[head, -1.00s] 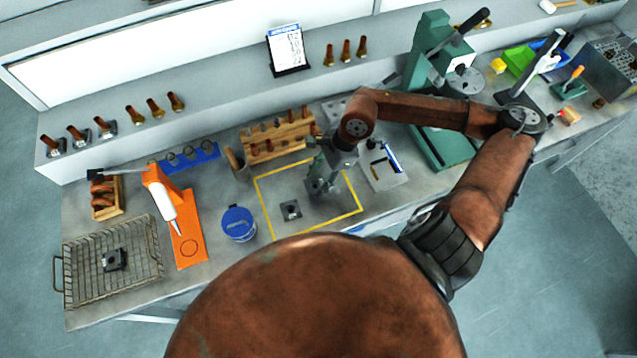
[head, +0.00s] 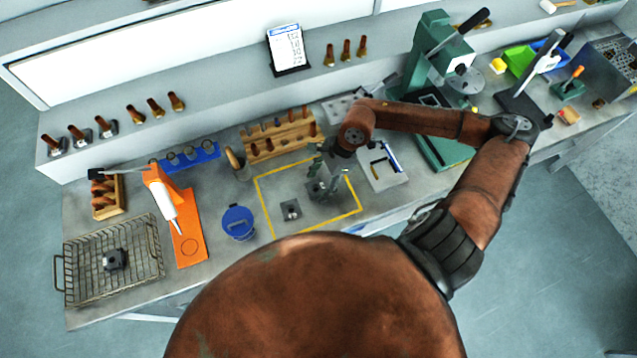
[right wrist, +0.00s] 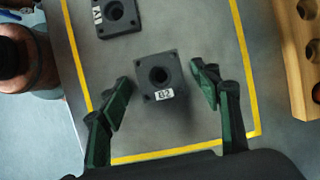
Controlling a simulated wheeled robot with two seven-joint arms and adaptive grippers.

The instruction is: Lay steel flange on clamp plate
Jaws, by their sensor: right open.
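A dark square block with a round central hole and corner holes (right wrist: 147,92) lies on the grey mat, labelled like "B2". It looks like a flange. My right gripper (right wrist: 161,82) is open, with one finger on either side of it and visible gaps. In the head view my right gripper (head: 322,180) hangs over this block and partly hides it. A second similar block (head: 291,210) lies beside it, also in the wrist view (right wrist: 116,15). I cannot tell which thing is the clamp plate. My left gripper is not in view.
A yellow outline (head: 265,215) surrounds both blocks. A blue-lidded pot (head: 238,222) stands left of it, a wooden rack (head: 278,138) behind, and a light tray (head: 384,170) to the right. A mesh basket (head: 84,285) with a dark block (head: 115,260) stands far left.

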